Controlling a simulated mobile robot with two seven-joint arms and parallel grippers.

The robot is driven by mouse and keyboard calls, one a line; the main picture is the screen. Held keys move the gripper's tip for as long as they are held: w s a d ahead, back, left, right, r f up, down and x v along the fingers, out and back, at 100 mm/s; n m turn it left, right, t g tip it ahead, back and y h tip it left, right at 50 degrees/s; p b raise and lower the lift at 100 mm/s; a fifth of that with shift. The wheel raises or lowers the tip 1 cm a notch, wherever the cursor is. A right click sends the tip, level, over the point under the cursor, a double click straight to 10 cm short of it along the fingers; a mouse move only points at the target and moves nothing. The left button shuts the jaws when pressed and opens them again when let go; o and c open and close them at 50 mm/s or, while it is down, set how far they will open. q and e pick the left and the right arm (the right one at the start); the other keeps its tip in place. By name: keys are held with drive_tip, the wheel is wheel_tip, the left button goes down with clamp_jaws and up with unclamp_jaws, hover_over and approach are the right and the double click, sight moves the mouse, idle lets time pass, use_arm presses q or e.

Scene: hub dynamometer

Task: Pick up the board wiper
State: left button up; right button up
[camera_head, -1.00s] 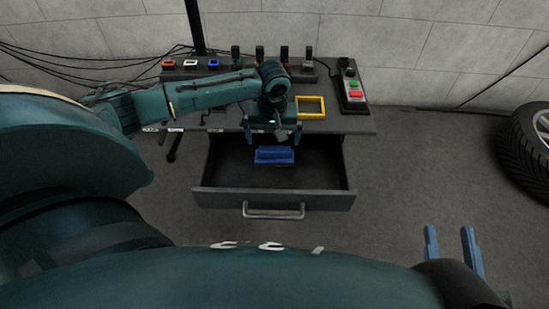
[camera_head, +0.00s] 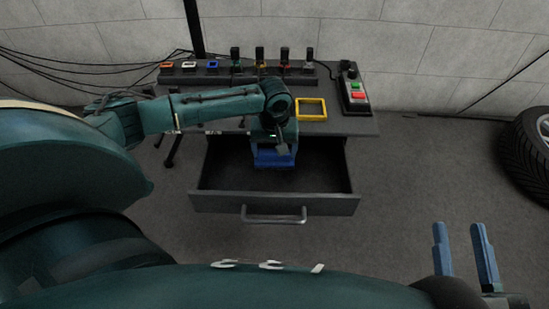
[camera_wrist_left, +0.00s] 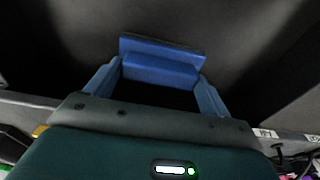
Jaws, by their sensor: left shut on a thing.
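The board wiper (camera_head: 274,161) is a blue block in the open drawer (camera_head: 222,202) under the bench top. It also shows in the left wrist view (camera_wrist_left: 160,68), lying across the space between the fingers. My left gripper (camera_head: 273,152) reaches down into the drawer and is shut on the wiper, one finger at each end; it also shows in the left wrist view (camera_wrist_left: 158,78). My right gripper (camera_head: 464,255) is at the lower right, its two blue fingers apart with nothing between them.
The drawer has a metal handle (camera_head: 273,214) in front. On the bench top (camera_head: 340,125) are a yellow frame (camera_head: 311,109), a control box with green and red buttons (camera_head: 353,93) and a rack of several small items. A tyre (camera_head: 530,148) stands at the right. The floor between is clear.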

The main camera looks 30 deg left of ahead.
sight(274, 151)
use_arm(q)
drive_tip(key=c, duration=0.3)
use_arm(e)
drive_tip(key=shift+f, duration=0.2)
use_arm(q)
drive_tip(key=shift+r, duration=0.1)
wheel_tip(274, 151, up, 4)
drive_tip(key=p, duration=0.2)
drive_tip(key=shift+r+p, duration=0.15)
drive_tip(key=shift+p, duration=0.15)
wheel_tip(274, 151, up, 14)
drive_tip(key=p, duration=0.5)
drive_tip(key=shift+f+p, duration=0.2)
drive_tip(key=shift+p, duration=0.2)
use_arm(e)
drive_tip(key=shift+d+r+g+h, duration=0.15)
drive_tip(key=shift+d+g+h, duration=0.55)
drive_tip(key=shift+d+h, duration=0.4)
drive_tip(key=shift+a, duration=0.15)
